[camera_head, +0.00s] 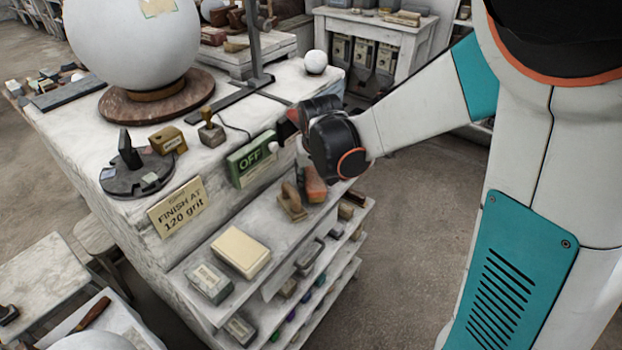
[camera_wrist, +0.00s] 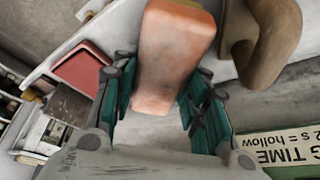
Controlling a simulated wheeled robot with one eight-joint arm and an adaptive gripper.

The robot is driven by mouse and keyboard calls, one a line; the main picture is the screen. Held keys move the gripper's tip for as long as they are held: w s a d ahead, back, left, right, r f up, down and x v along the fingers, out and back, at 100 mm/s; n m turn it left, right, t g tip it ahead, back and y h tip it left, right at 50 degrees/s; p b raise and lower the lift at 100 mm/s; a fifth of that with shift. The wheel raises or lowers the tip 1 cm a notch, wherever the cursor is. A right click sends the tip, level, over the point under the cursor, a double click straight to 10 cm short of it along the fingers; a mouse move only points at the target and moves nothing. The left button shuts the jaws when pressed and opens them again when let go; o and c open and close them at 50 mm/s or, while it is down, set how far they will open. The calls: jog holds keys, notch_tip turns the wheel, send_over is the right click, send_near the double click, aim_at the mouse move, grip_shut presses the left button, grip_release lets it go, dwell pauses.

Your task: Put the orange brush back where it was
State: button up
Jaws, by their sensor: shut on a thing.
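The orange brush (camera_head: 315,184) is at the right end of the upper shelf on the workbench's front. It also shows in the wrist view (camera_wrist: 175,45) as a block with an orange end and a paler side, between the teal fingers. My gripper (camera_wrist: 160,88) is shut on it. In the head view the dark wrist hides most of the fingers. A brown wooden tool (camera_head: 292,201) stands just left of the brush, and its curved handle shows in the wrist view (camera_wrist: 270,35). I cannot tell whether the brush touches the shelf.
The green OFF box (camera_head: 250,158) is mounted left of my gripper. A cream box (camera_head: 240,252) sits further left on the shelf. Lower shelves hold several small items. A large white sphere (camera_head: 132,40) stands on the bench top. The floor at right is clear.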

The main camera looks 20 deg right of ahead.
jog(key=shift+w+a+f, duration=0.1)
jog(key=shift+a+f, duration=0.05)
jog(key=shift+f, duration=0.35)
jog(key=shift+w, duration=0.2)
jog(key=shift+s+r, duration=0.1)
jog(key=shift+s, duration=0.05)
jog(key=o, duration=1.1)
